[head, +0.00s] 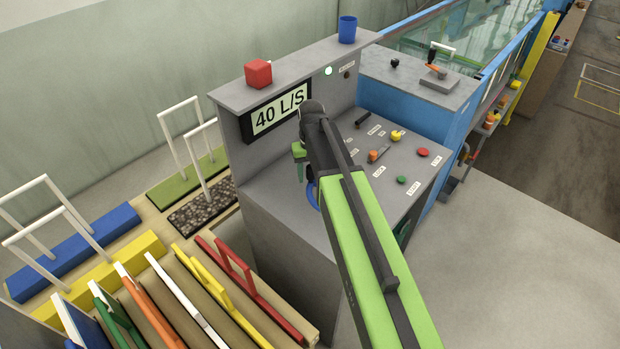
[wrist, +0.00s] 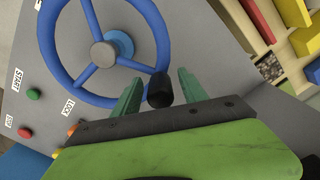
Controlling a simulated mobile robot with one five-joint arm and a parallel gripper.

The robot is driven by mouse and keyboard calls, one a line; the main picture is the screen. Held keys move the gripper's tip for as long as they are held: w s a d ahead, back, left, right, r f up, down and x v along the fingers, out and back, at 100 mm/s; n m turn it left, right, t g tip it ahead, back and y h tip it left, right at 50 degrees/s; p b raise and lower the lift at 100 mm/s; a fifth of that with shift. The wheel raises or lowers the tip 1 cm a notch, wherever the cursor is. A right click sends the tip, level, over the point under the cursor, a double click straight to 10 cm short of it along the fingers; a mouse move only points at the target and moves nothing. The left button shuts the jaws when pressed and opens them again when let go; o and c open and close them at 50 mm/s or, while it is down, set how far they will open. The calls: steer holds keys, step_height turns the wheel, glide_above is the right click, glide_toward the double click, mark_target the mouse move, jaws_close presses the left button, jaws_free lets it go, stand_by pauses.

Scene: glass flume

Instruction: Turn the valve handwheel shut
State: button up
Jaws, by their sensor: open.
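The blue valve handwheel (wrist: 163,42) fills the upper left of the wrist view, with a grey hub (wrist: 103,54) and spokes. A black knob (wrist: 160,90) stands on its rim. My gripper (wrist: 158,77) is open, with one green finger on each side of the knob; I cannot tell whether either finger touches it. In the head view only a small blue arc of the handwheel (head: 312,195) shows, as my arm hides the rest. My gripper (head: 299,158) is partly hidden there too.
The grey console (head: 290,215) carries a red button (head: 423,152), a green button (head: 401,180) and an orange lever (head: 378,154). A "40 L/S" display (head: 279,114) is behind. A red cube (head: 258,73) and blue cup (head: 347,29) stand on the top ledge. Handled coloured boards crowd the left.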

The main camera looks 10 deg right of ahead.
steer(key=shift+c, duration=0.2)
jaws_close()
stand_by(1.1)
